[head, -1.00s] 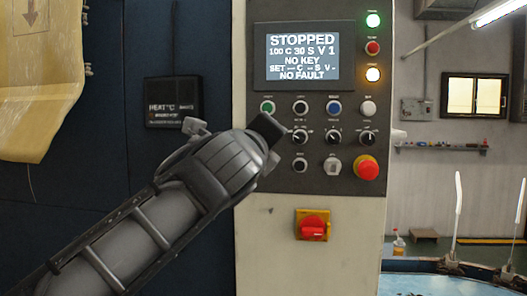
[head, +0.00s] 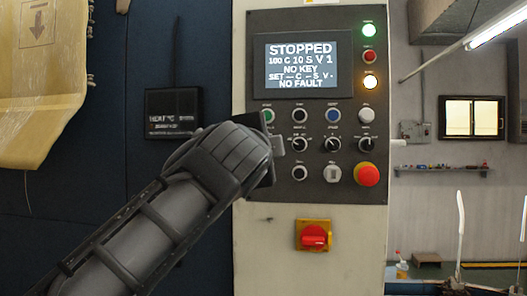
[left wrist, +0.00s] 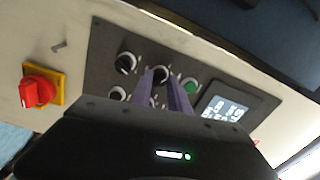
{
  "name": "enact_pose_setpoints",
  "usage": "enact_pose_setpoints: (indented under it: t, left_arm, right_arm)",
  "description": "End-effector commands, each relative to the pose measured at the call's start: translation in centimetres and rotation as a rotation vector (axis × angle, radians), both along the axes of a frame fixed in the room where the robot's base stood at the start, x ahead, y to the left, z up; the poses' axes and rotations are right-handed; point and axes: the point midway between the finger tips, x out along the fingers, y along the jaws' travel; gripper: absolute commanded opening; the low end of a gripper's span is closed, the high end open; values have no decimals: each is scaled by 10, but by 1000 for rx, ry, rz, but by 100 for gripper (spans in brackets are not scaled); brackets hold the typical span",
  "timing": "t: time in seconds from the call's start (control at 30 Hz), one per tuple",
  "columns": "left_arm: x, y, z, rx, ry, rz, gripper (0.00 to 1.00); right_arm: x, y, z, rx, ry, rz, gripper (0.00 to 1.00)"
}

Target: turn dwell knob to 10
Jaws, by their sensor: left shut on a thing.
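The control panel (head: 315,190) carries a display (head: 301,65) that reads STOPPED, 100 C 10 S V 1, NO KEY, NO FAULT. My left gripper (head: 273,152) is at the panel's left side, below the green button (head: 267,116). In the left wrist view its two fingers (left wrist: 162,88) are shut on a dark knob (left wrist: 160,74), which I take to be the dwell knob, beside the green button (left wrist: 190,86). In the head view the gripper hides this knob. My right gripper is not in view.
Other knobs (head: 300,145) and buttons sit close to the right of the gripper. A red emergency stop (head: 367,174) is at the lower right of the panel. A red and yellow switch (head: 314,236) is below. A heat readout box (head: 173,112) hangs at left.

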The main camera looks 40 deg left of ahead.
Motion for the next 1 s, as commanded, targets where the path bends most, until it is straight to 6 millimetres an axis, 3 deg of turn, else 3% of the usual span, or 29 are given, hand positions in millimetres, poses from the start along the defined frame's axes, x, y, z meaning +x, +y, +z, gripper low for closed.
enact_pose_setpoints:
  t: [0.7,0.73,1.0]
  left_arm:
    - [1,0,-1,-99,-50,0,0]
    - [1,0,-1,-99,-50,0,22]
    - [0,0,-1,-97,-51,1,43]
  right_arm:
    - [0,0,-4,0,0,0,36]
    - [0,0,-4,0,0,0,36]
    - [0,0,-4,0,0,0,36]
